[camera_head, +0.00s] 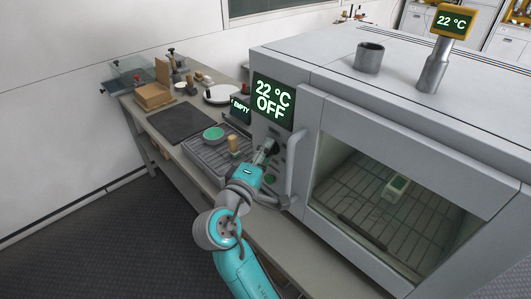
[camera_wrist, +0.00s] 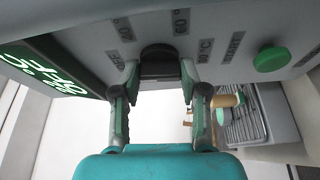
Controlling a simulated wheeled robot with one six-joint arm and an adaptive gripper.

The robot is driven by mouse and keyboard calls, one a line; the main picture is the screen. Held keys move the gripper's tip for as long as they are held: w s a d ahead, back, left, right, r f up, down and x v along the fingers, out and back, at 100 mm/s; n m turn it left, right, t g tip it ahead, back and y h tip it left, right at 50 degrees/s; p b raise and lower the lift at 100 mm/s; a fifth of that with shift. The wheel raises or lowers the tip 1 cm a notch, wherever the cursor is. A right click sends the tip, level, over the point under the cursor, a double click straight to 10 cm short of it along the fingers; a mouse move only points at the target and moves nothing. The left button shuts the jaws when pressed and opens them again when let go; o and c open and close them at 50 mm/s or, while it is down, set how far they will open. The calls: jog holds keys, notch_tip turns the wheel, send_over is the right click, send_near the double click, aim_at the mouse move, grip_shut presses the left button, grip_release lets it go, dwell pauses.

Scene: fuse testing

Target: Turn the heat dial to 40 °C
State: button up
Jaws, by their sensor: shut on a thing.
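The heat dial (camera_wrist: 160,62) is a dark round knob on the grey oven front, with temperature labels around it in the wrist view. My gripper (camera_wrist: 159,78) has one finger on each side of the dial and is shut on it. In the head view my gripper (camera_head: 266,151) reaches the oven's control panel, below the display (camera_head: 273,100), which reads 22 °C and OFF. The dial is mostly hidden by my gripper there. I cannot tell which label the dial points to.
A green button (camera_wrist: 271,59) sits beside the dial labels. The oven's door handle (camera_head: 297,168) is right of my gripper. A wire rack (camera_head: 212,165) with a green dish (camera_head: 213,133) and a wooden-handled item (camera_head: 234,146) stands on the bench to the left.

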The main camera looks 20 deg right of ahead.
jog(key=m+h, duration=0.1)
jog(key=m, duration=0.3)
jog(key=m+h, duration=0.2)
jog(key=m, duration=0.2)
jog(key=m+h, duration=0.1)
jog(key=m, duration=0.2)
jog(key=shift+w+f+m+g+h, duration=0.2)
jog(key=shift+m+g+h, duration=0.1)
jog(key=shift+m, duration=0.1)
jog(key=shift+s+m, duration=0.1)
jog(key=shift+m, duration=0.3)
jog(key=o, duration=1.1)
jog(key=shift+o, duration=0.2)
jog(key=shift+a, duration=0.15)
jog(key=v, duration=1.1)
jog(key=shift+a+f, duration=0.2)
jog(key=shift+a, duration=0.15)
jog(key=shift+s, duration=0.15)
